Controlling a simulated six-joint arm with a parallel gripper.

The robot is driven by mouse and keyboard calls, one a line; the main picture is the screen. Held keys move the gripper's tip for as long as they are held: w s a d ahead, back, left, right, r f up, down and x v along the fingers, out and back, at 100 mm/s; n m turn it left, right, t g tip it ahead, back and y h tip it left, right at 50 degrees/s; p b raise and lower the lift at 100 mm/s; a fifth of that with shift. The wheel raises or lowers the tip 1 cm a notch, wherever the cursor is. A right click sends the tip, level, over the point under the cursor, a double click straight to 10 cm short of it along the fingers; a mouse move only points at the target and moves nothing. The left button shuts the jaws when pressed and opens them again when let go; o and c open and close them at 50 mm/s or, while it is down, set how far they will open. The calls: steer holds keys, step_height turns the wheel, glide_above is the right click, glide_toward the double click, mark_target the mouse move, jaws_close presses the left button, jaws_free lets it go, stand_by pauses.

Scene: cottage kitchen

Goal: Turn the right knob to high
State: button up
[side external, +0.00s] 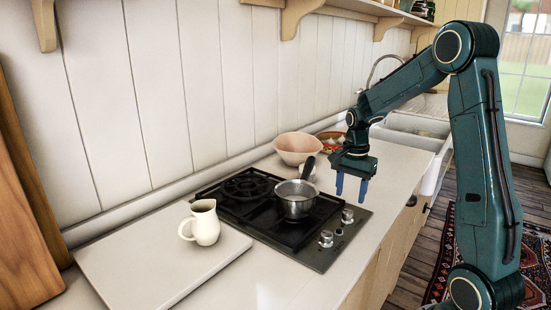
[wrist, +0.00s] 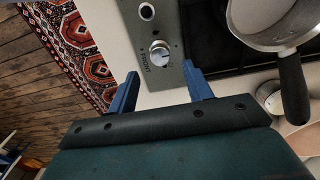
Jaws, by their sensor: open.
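The gas hob (side external: 262,222) is set in the counter, with two silver knobs at its front edge. The right knob (side external: 347,215) is the one farther from the side camera. In the wrist view this knob (wrist: 160,52) lies beyond my fingertips, roughly between their lines, on a grey panel with small lettering beside it. The other knob (side external: 326,238) is nearer the side camera. My gripper (side external: 352,190) is open and empty, pointing down above the counter just beyond the right knob, not touching it. Its blue fingers (wrist: 163,82) are wide apart. The exact knob setting is too small to read.
A saucepan (side external: 296,205) stands on the hob, its dark handle (wrist: 292,85) pointing toward the back right. A cream jug (side external: 203,223) stands on a white board (side external: 150,270). A pink bowl (side external: 295,146) sits behind the hob.

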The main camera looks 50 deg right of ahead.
mark_target(348, 211)
steer(key=shift+f, duration=2.8)
steer(key=c, duration=1)
